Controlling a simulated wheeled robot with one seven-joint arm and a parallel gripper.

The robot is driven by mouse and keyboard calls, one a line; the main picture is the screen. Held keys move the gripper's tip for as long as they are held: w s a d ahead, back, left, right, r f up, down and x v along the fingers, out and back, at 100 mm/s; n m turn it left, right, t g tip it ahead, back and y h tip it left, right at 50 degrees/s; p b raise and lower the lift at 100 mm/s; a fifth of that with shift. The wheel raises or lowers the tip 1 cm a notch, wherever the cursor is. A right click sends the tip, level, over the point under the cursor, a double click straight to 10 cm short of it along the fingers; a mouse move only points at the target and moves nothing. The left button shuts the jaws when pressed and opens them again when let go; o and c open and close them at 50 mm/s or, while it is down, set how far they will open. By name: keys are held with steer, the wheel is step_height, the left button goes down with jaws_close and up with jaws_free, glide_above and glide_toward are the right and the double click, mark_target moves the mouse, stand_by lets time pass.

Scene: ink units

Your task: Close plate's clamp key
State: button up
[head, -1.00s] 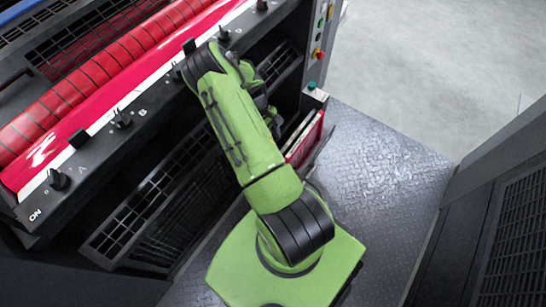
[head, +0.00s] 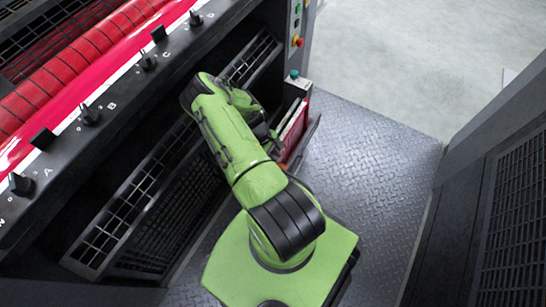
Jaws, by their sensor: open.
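Several dark knobs sit along the black rail of the press, beside the letters A to D. One knob is at the far left (head: 20,185), one near B (head: 90,115), one near C (head: 147,62) and one near D (head: 195,18). I cannot tell which of them is the plate's clamp key, or whether it is open or closed. A pink-red plate (head: 85,95) lies along the rail below the red ribbed roller (head: 70,60). My green arm is folded to the right of the rail. Its end points down toward the red panel, and my jaws are hidden behind the arm.
A red panel (head: 292,130) stands in a dark holder right of my arm, below a green button (head: 294,74). An open grille (head: 130,205) slopes below the rail. Metal tread floor (head: 370,170) is clear to the right, bounded by a dark grilled cabinet (head: 500,210).

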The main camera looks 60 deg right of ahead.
jaws_close()
steer(key=shift+r+n, duration=0.1)
steer(key=shift+n, duration=0.2)
steer(key=n+h+p, duration=0.1)
steer(key=n+p, duration=0.2)
steer(key=shift+r+h, duration=0.1)
steer(key=shift+h, duration=0.2)
steer(key=n+t+p, duration=0.1)
steer(key=n+p, duration=0.1)
steer(key=n, duration=0.1)
steer(key=n+h+p, duration=0.1)
steer(key=n+p, duration=0.1)
steer(key=n, duration=0.1)
steer(key=shift+t+h, duration=0.3)
steer(key=shift+t, duration=0.1)
steer(key=n+t+p, duration=0.1)
steer(key=n+p, duration=0.1)
steer(key=n+t+h+p, duration=0.1)
steer(key=n+p, duration=0.1)
steer(key=n, duration=0.1)
steer(key=shift+p, duration=0.3)
steer(key=shift+n+t+p, duration=0.6)
steer(key=shift+n+p, duration=0.6)
steer(key=shift+n, duration=0.4)
